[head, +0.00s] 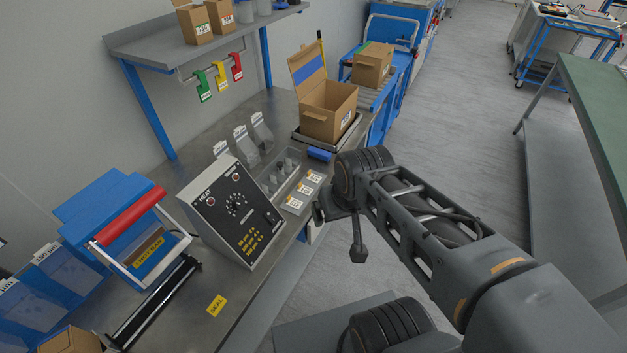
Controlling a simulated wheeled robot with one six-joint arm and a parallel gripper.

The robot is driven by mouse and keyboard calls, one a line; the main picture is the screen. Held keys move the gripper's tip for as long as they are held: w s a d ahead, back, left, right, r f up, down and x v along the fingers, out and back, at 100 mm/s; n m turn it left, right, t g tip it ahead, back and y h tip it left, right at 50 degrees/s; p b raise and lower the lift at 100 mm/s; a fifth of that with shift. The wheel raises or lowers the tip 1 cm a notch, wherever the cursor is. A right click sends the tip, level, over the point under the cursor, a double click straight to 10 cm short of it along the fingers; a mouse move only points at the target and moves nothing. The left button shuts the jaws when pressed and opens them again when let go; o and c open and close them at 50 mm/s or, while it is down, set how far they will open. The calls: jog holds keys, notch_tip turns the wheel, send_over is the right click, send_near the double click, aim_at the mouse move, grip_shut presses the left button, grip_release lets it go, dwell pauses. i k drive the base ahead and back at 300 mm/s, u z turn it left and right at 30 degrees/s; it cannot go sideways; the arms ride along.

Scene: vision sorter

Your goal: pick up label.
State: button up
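White labels with orange marks and dark print lie in a short row on the metal bench in the head view: a near one (295,203), a middle one (305,190) and a far one (314,177). My gripper (342,232) hangs just right of this row, past the bench's front edge, apart from the labels. Its dark parts point downward and are partly hidden by my wrist. I cannot tell how far apart its fingers are. I see nothing clearly held in it.
A grey control box marked HEAT (232,212) stands left of the labels, beside a blue sealer with a red handle (130,215). A tray of small parts (281,172) lies just behind the labels. An open carton (327,108) stands farther back.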

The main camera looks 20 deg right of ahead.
aim_at(312, 176)
jog(key=u, duration=0.5)
jog(key=k, duration=1.15)
jog(key=z, duration=0.4)
jog(key=i, duration=0.65)
jog(key=z, duration=0.5)
jog(key=i, duration=0.85)
jog(key=u, duration=0.75)
jog(key=i, duration=0.4)
jog(key=u, duration=0.3)
